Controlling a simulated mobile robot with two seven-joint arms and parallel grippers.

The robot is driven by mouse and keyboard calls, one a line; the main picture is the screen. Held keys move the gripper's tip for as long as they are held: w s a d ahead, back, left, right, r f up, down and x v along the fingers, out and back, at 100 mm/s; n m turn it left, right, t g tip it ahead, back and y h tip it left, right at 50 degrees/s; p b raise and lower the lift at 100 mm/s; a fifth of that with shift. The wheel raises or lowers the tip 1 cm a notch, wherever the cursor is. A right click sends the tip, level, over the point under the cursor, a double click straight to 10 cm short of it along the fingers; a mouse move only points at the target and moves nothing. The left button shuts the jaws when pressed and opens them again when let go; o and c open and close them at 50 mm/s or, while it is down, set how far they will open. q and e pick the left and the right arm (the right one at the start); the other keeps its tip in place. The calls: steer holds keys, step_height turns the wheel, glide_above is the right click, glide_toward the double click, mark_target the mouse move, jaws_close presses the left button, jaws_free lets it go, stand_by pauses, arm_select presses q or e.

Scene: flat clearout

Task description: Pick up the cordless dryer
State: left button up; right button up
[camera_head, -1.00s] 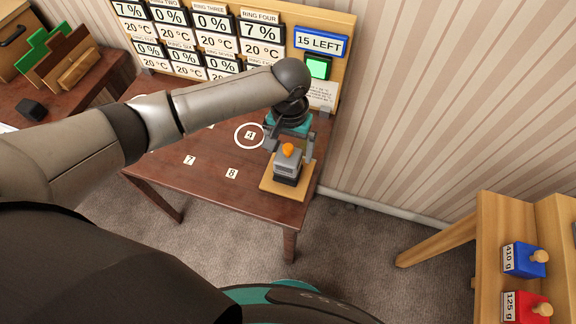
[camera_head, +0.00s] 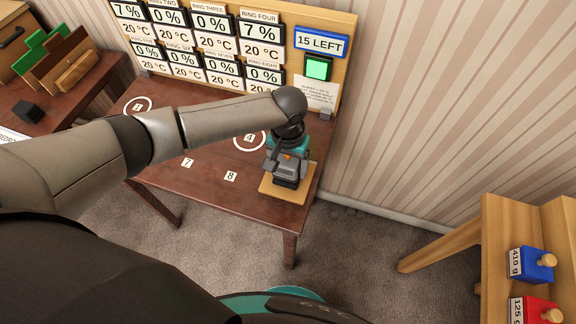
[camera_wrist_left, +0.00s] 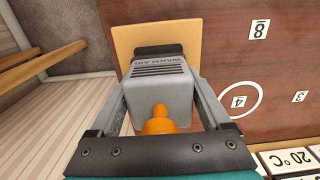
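The cordless dryer (camera_head: 286,181) is a grey box with a dark base and an orange knob on top. It stands on a light wooden board (camera_head: 270,188) at the table's right front corner. In the left wrist view the dryer (camera_wrist_left: 158,82) shows a slotted face marked "WARM AIR". My left gripper (camera_head: 287,166) is lowered over it from above. Its two fingers stand on either side of the grey body and look open, with narrow gaps; contact is not clear. The gripper partly hides the dryer in the head view. My right gripper is not in view.
The brown table (camera_head: 210,195) carries numbered marks and white rings (camera_head: 250,141). A display board (camera_head: 215,45) reading "15 LEFT" stands along the back, with a green button (camera_head: 319,68). A wooden stand (camera_head: 491,225) with blue and red blocks is at right.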

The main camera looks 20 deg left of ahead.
arm_select(q)
jaws_close()
stand_by(0.4)
steer(key=shift+r, duration=0.2)
